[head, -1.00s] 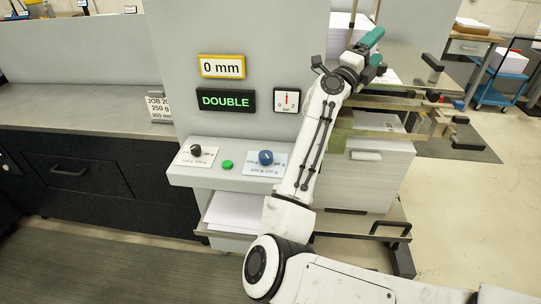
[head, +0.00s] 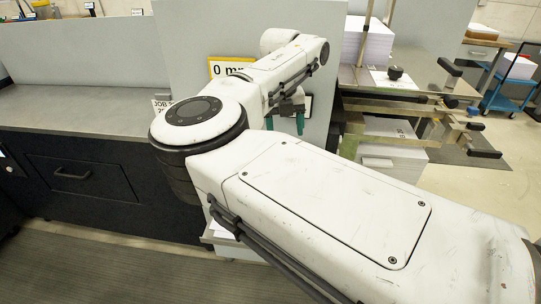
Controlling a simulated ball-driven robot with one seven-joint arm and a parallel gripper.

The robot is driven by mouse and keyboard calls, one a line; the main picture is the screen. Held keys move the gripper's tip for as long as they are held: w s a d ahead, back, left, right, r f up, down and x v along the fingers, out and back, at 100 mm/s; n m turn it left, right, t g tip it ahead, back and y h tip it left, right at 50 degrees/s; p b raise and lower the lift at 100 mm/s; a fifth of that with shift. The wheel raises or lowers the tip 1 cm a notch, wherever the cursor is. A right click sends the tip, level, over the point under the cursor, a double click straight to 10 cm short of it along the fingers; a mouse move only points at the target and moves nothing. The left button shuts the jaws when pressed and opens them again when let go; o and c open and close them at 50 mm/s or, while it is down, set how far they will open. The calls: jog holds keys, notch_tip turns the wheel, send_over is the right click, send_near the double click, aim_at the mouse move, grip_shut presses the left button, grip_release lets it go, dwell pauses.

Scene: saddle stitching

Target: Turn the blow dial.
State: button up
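The two dials on the control shelf are hidden behind my arm, so I cannot see the blow dial now. The yellow-framed "0 mm" display (head: 228,68) on the grey machine panel (head: 205,45) is partly covered by my arm. My gripper (head: 285,123) hangs in front of the panel, below the wrist, with its teal fingers pointing down. The fingers look apart, with nothing seen between them, though my arm covers part of them. Whether the gripper is near a dial cannot be told.
A grey counter (head: 75,112) over black drawers lies to the left. To the right are a paper stack (head: 368,42), a side table with black knobs (head: 395,73) and projecting rails. A blue cart (head: 508,95) stands farther right. Floor is free at the right.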

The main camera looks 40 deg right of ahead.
jog(key=shift+y, duration=0.5)
jog(key=f, duration=0.3)
jog(key=a+f+p, duration=0.1)
jog(key=f, duration=0.3)
jog(key=w+a+f+p, duration=0.1)
jog(key=f, duration=0.2)
jog(key=shift+w+f, duration=0.1)
jog(key=shift+f, duration=0.05)
jog(key=shift+c, duration=0.2)
jog(key=c, duration=1)
